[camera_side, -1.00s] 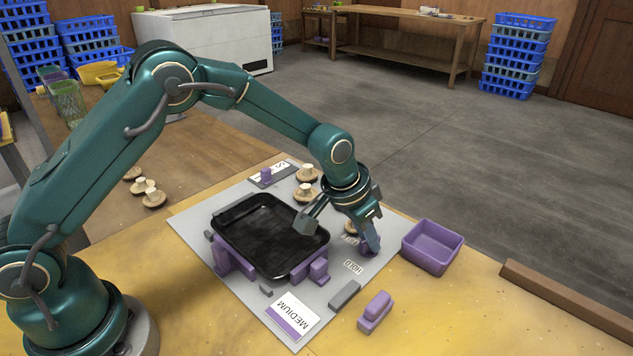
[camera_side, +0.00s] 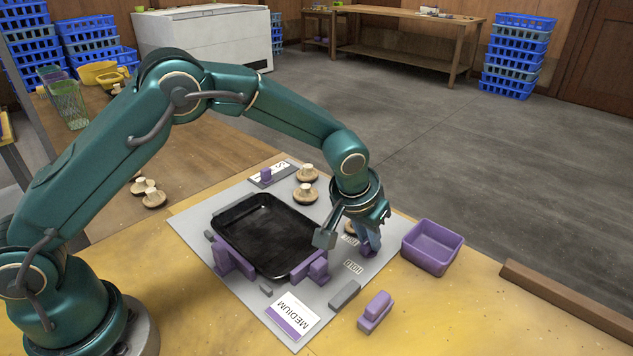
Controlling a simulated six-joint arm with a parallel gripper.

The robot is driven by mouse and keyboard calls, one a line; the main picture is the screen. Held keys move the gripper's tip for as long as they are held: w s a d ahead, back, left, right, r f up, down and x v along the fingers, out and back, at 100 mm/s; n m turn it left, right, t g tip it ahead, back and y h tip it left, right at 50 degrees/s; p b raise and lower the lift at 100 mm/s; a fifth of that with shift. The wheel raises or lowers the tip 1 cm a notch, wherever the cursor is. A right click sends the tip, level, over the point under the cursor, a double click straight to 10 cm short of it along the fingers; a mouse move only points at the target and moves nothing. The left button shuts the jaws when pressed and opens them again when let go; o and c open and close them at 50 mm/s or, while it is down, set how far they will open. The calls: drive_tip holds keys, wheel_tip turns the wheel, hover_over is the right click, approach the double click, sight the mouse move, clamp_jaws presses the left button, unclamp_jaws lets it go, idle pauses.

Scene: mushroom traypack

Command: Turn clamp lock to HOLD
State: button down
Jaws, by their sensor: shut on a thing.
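My gripper (camera_side: 369,246) points down at the right edge of the grey board, shut on the clamp lock (camera_side: 372,237). Only a small bluish-purple part of the lock shows between the fingers; its pointing direction is hidden. The HOLD label (camera_side: 353,267) lies flat on the board just in front and to the left of the fingers. Another label (camera_side: 350,240) behind it is partly hidden by my wrist. A black tray (camera_side: 234,254) sits on the board between purple clamp blocks (camera_side: 316,268).
An empty purple bin (camera_side: 432,247) stands close right of my gripper. A grey block (camera_side: 344,294), a purple block (camera_side: 375,312) and a MEDIUM card (camera_side: 293,316) lie in front. Mushrooms (camera_side: 306,193) stand behind the tray, one partly behind my wrist.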

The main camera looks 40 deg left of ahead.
sight(360, 259)
drive_tip(key=c, duration=0.8)
unclamp_jaws()
drive_tip(key=shift+c, duration=0.2)
drive_tip(key=shift+r, duration=0.15)
drive_tip(key=shift+v, duration=2.5)
